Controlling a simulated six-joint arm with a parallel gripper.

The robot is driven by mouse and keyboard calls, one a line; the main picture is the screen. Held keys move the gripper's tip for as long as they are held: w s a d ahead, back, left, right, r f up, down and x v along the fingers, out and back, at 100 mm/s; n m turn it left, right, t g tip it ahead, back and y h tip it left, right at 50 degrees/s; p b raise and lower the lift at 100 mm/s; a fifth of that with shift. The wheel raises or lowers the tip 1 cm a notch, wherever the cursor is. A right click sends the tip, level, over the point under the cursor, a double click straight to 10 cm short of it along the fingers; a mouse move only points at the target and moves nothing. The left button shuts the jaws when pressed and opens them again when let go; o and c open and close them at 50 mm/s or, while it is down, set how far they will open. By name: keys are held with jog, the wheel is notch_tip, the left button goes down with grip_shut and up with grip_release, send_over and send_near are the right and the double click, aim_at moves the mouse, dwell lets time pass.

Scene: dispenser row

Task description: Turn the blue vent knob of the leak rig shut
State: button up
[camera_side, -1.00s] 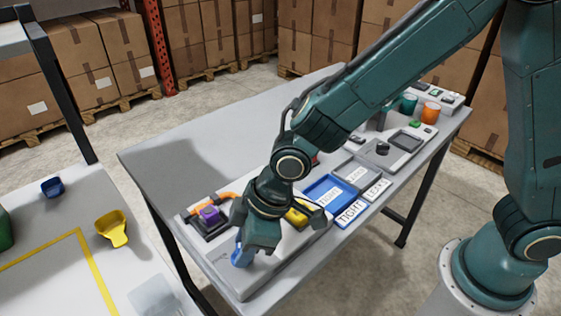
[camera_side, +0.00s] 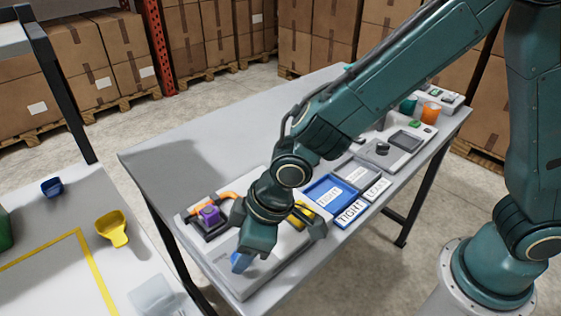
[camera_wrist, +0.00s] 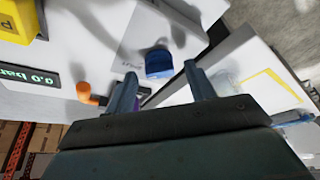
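The leak rig is a pale grey box (camera_side: 233,281) on the near end of the grey table. Its blue vent knob (camera_side: 241,262) shows low on the rig, partly covered by my gripper (camera_side: 258,243). In the wrist view the blue knob (camera_wrist: 159,64) stands on the pale panel, just past the tips of my gripper (camera_wrist: 163,82) and roughly midway between them. The two fingers are apart with a clear gap and hold nothing. I see no contact with the knob. Which way the knob points is hard to tell.
A purple block (camera_side: 209,214) with an orange pipe (camera_side: 205,200) sits left of my gripper. A yellow part (camera_side: 300,213) is close behind it. A green readout (camera_wrist: 32,78) shows near 0.0 bar. A blue tray (camera_side: 325,191) and TIGHT label (camera_side: 350,213) lie right.

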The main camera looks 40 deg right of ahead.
jog(key=shift+r, duration=0.1)
jog(key=v, duration=1.3)
jog(key=shift+r, duration=0.35)
jog(key=shift+d, duration=0.2)
jog(key=s+d+r+m+t+h, duration=0.1)
jog(key=d+r+m, duration=0.1)
jog(key=d, duration=0.5)
jog(key=s+d+r+m, duration=0.2)
jog(key=d+r, duration=0.1)
jog(key=d, duration=0.5)
jog(key=s+d+m+t+h, duration=0.1)
jog(key=s+d+m, duration=0.3)
jog(key=s+d, duration=0.5)
jog(key=shift+d+r+m+h, duration=0.2)
jog(key=shift+d+m+h, duration=0.25)
jog(key=shift+h, duration=0.15)
jog(key=shift+w, duration=0.1)
